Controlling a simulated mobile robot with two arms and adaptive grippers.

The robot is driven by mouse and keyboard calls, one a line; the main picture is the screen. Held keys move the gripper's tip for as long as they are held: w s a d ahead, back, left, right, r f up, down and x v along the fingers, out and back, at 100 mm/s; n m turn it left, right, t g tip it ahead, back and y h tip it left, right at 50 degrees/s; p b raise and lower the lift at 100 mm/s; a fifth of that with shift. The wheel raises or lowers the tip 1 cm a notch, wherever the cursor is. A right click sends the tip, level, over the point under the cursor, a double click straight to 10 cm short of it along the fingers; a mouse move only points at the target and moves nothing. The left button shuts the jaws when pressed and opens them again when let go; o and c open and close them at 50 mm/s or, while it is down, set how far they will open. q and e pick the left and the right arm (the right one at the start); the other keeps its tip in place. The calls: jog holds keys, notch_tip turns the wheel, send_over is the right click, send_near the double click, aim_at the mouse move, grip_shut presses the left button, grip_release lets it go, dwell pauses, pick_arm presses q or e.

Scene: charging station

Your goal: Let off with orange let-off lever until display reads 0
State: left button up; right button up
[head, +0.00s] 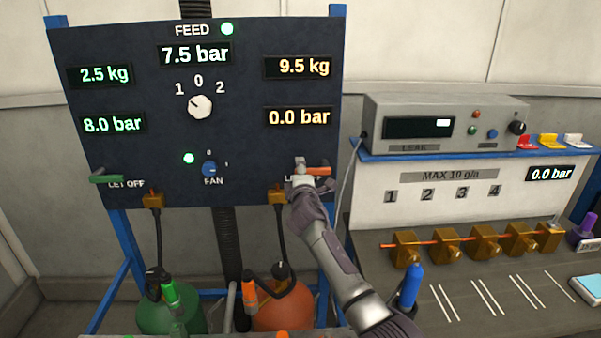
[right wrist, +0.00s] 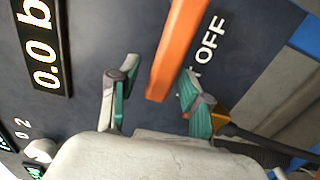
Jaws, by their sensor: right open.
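The orange let-off lever (head: 319,171) sticks out roughly level at the lower right of the dark panel. My right gripper (head: 302,172) is at the lever and covers part of it and its label. In the right wrist view the orange lever (right wrist: 178,50) runs between the two spread fingers of my right gripper (right wrist: 158,88), with gaps visible on both sides. The orange pressure display (head: 299,117) above the lever reads 0.0 bar. The orange weight display (head: 297,67) reads 9.5 kg. My left gripper is not in view.
The green let-off lever (head: 106,179) is at the panel's left. The feed knob (head: 200,106) and blue fan knob (head: 209,169) sit between. Green and orange cylinders stand below. A bench (head: 480,290) with brass valves (head: 445,248) and a grey leak tester (head: 445,125) are at right.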

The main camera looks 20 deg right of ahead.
jog(key=shift+a, duration=0.1)
jog(key=shift+s+a, duration=0.15)
jog(key=shift+s, duration=0.3)
jog(key=v, duration=1.1)
